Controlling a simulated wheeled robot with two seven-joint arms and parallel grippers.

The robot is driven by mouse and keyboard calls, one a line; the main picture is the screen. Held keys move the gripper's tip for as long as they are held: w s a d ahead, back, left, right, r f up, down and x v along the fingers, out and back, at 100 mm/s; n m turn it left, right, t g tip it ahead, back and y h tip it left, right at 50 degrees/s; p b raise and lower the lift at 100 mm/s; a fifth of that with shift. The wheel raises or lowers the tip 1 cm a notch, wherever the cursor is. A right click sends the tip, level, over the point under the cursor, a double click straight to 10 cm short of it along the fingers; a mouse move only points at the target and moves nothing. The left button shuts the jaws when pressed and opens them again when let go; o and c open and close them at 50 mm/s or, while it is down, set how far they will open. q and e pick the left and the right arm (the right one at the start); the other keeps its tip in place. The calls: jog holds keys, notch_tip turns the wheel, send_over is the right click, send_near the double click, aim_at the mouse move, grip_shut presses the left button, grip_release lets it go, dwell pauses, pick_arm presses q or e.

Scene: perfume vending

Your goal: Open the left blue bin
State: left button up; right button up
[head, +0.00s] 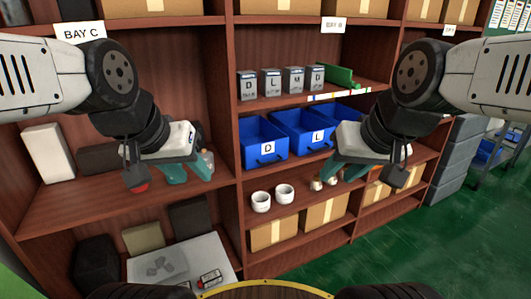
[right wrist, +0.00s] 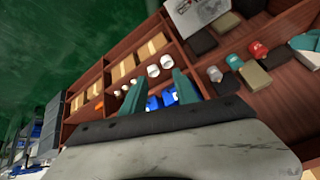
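The left blue bin (head: 262,141), labelled D, sits on the middle shelf of the central bay. A second blue bin (head: 303,131), labelled L, is right beside it. A third blue bin (head: 344,113) is partly hidden by my right arm. My left gripper (head: 191,173) is open and empty in front of the left bay, left of the D bin and apart from it. My right gripper (head: 343,172) is open and empty, in front of the shelf to the lower right of the L bin. In the right wrist view, blue bins show between its teal fingers (right wrist: 158,97).
Several grey boxes (head: 271,83) and a green item (head: 341,77) stand on the shelf above the bins. White cups (head: 261,201) stand on the shelf below, with cardboard boxes (head: 273,234) under them. A vertical divider separates the left bay. Green floor (head: 440,245) is clear at right.

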jog(key=shift+w, duration=0.25)
jog(key=shift+c, duration=1.1)
jog(key=w+f+n+t, duration=0.2)
jog(key=w+n, duration=0.1)
jog(key=w, duration=1)
jog(key=w+f+n+t, duration=0.2)
jog(key=w+n+t, duration=0.15)
jog(key=w, duration=0.95)
jog(key=w+f+n+t, duration=0.2)
jog(key=w+f+n, duration=0.1)
jog(key=w, duration=1)
jog(key=n+t+y, duration=0.4)
jog(key=n, duration=0.6)
send_near(272, 162)
jog(key=w+d+r, duration=0.3)
jog(key=w+r, duration=0.2)
jog(key=w, duration=0.2)
jog(key=s+a+f+n+y, duration=0.3)
jog(key=s+f, duration=0.1)
jog(key=f, duration=0.2)
jog(key=x, duration=0.7)
jog(key=shift+w+r, duration=0.1)
jog(key=shift+w, duration=0.35)
grip_shut()
